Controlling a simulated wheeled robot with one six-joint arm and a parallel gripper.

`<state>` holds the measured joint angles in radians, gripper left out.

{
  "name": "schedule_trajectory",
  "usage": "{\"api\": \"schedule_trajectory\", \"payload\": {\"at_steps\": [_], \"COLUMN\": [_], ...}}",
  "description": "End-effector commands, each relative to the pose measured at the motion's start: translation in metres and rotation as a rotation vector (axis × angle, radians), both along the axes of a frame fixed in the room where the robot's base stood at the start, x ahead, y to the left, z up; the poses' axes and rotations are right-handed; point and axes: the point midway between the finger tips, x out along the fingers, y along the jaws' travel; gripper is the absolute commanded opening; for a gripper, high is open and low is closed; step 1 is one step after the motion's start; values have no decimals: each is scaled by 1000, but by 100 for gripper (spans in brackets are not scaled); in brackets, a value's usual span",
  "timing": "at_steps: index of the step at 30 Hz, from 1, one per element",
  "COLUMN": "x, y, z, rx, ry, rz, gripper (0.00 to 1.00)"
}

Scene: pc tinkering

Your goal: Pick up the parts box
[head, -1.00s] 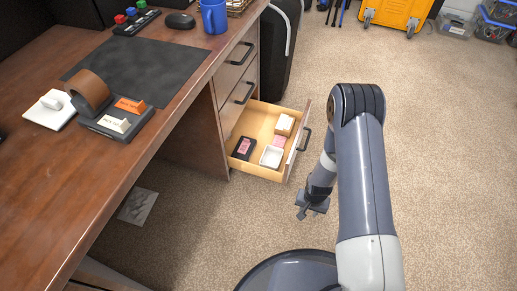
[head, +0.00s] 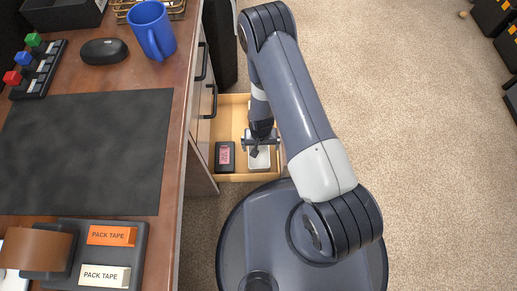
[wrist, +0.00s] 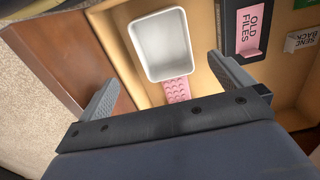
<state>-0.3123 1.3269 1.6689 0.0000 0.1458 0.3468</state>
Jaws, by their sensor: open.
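A small white open-topped box (head: 260,161), which I take for the parts box, sits in the open desk drawer. It looks empty in the wrist view (wrist: 160,46). In the head view, my gripper (head: 260,146) is over the drawer and hides part of the box. In the wrist view, my gripper's fingers (wrist: 163,72) are spread, with nothing between them touching the box. The box lies ahead of the fingertips, nearly centred between them. How high the fingers are above it is hard to tell.
The wooden drawer (head: 241,106) has walls close around the box. A black holder (head: 225,156) labelled "OLD FILES" lies beside it. A pink bumpy strip (wrist: 178,90) lies against the box. A white "SEND BACK" piece (wrist: 300,42) is farther right. The desk (head: 170,150) rises left of the arm.

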Motion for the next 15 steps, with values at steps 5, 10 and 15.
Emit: {"api": "schedule_trajectory", "payload": {"at_steps": [5, 10, 15], "x": [-1, 0, 0], "y": [0, 0, 1], "z": [-23, -48, -58], "rx": [-1, 0, 0], "ry": [3, 1, 0], "rz": [0, 0, 0], "gripper": [100, 100, 100]}}
